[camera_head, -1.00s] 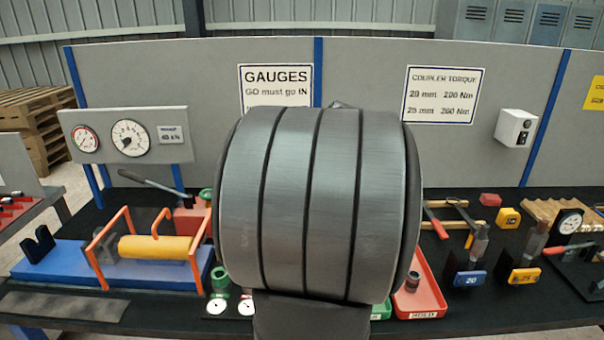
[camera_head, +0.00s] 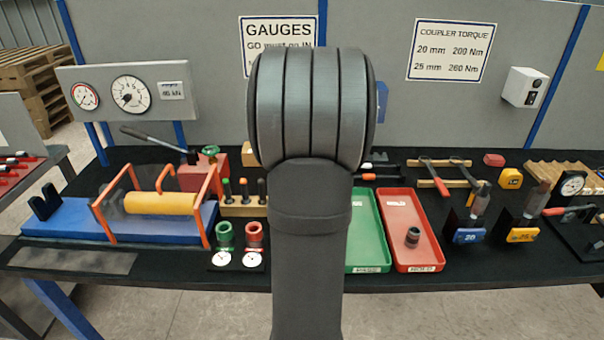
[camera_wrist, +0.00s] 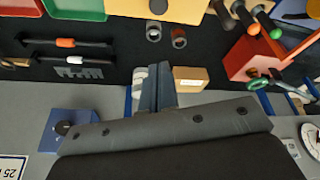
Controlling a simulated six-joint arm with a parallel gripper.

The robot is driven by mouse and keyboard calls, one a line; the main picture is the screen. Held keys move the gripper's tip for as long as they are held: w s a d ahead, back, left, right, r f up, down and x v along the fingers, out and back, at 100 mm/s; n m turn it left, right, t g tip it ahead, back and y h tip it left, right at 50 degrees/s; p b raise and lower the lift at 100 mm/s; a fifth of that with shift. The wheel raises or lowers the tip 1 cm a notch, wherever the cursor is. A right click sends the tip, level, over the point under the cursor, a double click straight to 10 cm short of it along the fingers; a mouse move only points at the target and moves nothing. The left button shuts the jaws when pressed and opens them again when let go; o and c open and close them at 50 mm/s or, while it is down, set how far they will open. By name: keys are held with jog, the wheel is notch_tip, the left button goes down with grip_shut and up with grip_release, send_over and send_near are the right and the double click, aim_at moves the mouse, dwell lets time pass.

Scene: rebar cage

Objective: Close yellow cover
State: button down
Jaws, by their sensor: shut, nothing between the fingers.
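A yellow cylinder (camera_head: 160,204) lies level on the blue bed (camera_head: 66,222) of a rig at the left in the head view. Orange bar frames (camera_head: 128,205) stand around it, with what looks like a clear panel between them. I cannot tell whether the task's yellow cover is this cylinder or the framed guard. My gripper (camera_wrist: 156,88) shows in the wrist view, its fingers shut together and empty. In the head view my own wrist and arm hide it. It is right of the rig and apart from it, near the grey back wall.
A red pump body (camera_wrist: 252,57) with a green knob is right of my fingers in the wrist view. Green (camera_head: 368,230) and red (camera_head: 402,195) trays, gauges and tools cover the bench's middle and right. A small tan box (camera_wrist: 190,78) is close beside my fingers.

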jog(key=shift+m, duration=0.9)
jog(key=x, duration=0.3)
jog(key=s+x, duration=0.1)
jog(key=x, duration=0.6)
jog(key=shift+s+d+f, duration=0.1)
jog(key=shift+s+f, duration=0.15)
jog(key=shift+s, duration=0.3)
jog(key=shift+s+d, duration=0.15)
jog(key=shift+s, duration=0.2)
jog(key=s, duration=1.2)
jog(key=shift+s+f, duration=0.2)
jog(key=shift+s, duration=0.1)
